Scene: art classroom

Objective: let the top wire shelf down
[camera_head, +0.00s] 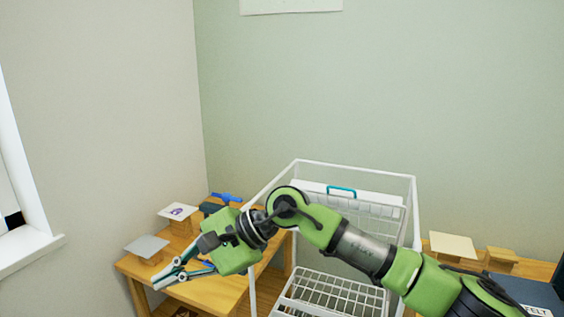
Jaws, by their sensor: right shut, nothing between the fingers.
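A white wire rack (414,210) stands in front of the wall at the centre. Near its top is a white panel with a teal handle (342,191), and white wire grid (388,212) shows just below it. I take this to be the top wire shelf, seemingly upright at the back; my arm hides much of it. A lower wire shelf (325,292) lies flat. My right arm crosses in front of the rack from the lower right. My right gripper (160,284) is shut and empty, left of the rack, in front of the wooden table. My left gripper is not in view.
A wooden table (222,288) left of the rack holds a grey plate (147,246), a white card (178,211) and a blue-handled tool (226,198). Right of the rack, another wooden surface bears a cream board (453,246) and a dark box (525,291). A window is far left.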

